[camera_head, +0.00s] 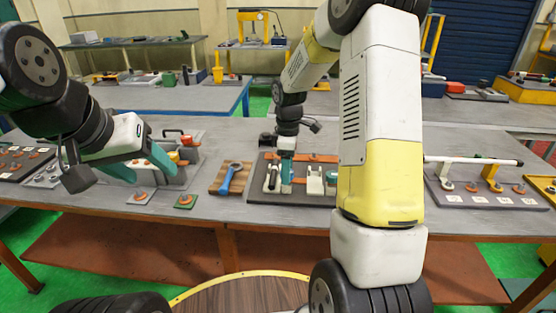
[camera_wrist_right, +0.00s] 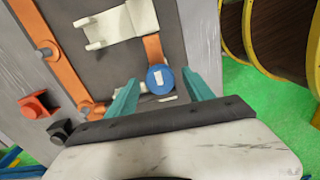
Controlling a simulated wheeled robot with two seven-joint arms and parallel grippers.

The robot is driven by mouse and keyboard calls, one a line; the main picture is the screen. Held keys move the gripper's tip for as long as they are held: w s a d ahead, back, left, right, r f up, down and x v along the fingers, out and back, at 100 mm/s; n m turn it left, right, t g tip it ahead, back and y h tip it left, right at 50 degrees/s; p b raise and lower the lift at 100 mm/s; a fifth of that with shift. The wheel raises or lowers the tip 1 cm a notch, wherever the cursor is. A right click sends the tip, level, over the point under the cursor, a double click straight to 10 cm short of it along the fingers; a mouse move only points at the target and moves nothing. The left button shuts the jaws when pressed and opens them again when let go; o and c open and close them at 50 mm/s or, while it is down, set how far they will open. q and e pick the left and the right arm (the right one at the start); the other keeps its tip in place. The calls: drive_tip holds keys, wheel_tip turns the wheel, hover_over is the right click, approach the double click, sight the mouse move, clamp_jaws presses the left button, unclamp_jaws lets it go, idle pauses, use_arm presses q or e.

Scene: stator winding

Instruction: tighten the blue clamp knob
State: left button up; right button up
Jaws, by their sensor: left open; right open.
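The blue clamp knob (camera_wrist_right: 158,79) is a round blue disc with a white mark on top, in the right wrist view. It sits at the end of an orange strip on a dark fixture board (camera_wrist_right: 95,62). My right gripper (camera_wrist_right: 161,77) is open, with one teal finger on each side of the knob; I cannot tell whether they touch it. In the head view my right gripper (camera_head: 286,181) points down over the board, and I cannot make out the knob there. My left gripper (camera_head: 152,176) is open and empty above the left part of the table.
A white bracket (camera_wrist_right: 118,24) stands near the knob, and a red block (camera_wrist_right: 38,104) lies beside the board. In the head view a blue tool (camera_head: 231,178) rests on a brown board left of the fixture. A rack with a white bar (camera_head: 475,160) stands at the right.

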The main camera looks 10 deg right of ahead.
clamp_jaws()
